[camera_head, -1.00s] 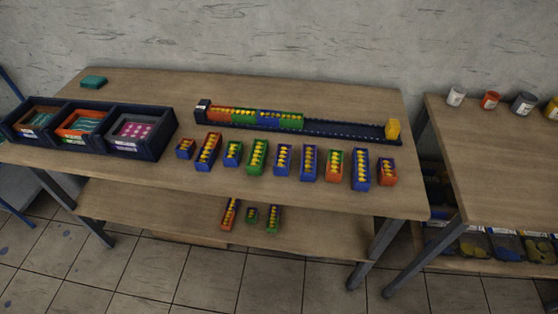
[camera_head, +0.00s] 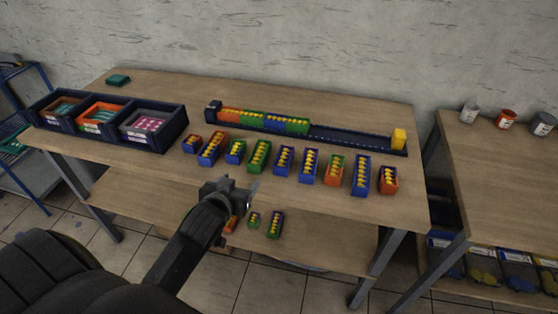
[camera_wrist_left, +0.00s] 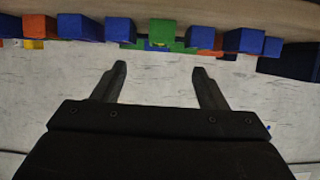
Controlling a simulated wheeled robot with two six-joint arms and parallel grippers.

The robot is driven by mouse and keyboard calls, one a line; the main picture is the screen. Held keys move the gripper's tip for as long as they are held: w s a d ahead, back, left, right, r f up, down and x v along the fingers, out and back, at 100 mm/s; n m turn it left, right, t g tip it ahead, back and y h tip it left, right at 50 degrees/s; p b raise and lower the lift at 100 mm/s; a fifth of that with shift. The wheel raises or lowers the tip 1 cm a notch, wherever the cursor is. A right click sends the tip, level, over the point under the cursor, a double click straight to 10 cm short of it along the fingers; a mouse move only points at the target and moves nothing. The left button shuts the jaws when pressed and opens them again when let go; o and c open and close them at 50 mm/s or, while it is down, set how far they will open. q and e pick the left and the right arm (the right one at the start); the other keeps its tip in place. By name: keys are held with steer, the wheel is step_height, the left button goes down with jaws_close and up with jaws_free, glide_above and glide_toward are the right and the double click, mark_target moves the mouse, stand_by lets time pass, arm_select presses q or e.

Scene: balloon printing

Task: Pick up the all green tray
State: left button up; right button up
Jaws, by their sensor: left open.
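The all green tray (camera_head: 259,155), holding yellow pieces, stands in the front row on the table, between a green and blue tray (camera_head: 235,151) and a blue tray (camera_head: 284,160). My left gripper (camera_head: 243,188) is in front of the table edge, just nearer to me than the green tray and apart from it. In the left wrist view the gripper (camera_wrist_left: 160,82) is open and empty, with the green tray (camera_wrist_left: 162,31) in line with the gap between its fingers. My right gripper is not in view.
More coloured trays flank it closely, such as an orange and blue one (camera_head: 212,147). A long dark rack (camera_head: 345,136) with filled trays lies behind. Dark bins (camera_head: 152,128) stand at the left. The lower shelf (camera_head: 330,255) holds a few small trays, partly behind my arm.

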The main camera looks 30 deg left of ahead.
mark_target(258, 158)
arm_select(q)
steer(key=p+x, duration=0.1)
steer(key=x, duration=1.1)
steer(key=shift+w+r, duration=0.1)
steer(key=shift+r, duration=0.1)
steer(key=shift+w+a+f, duration=0.1)
steer(key=shift+w+a, duration=0.1)
steer(key=shift+w, duration=0.35)
steer(key=shift+p+x, duration=0.5)
steer(key=shift+x, duration=1.6)
steer(key=shift+f, duration=0.1)
steer(key=c, duration=1.1)
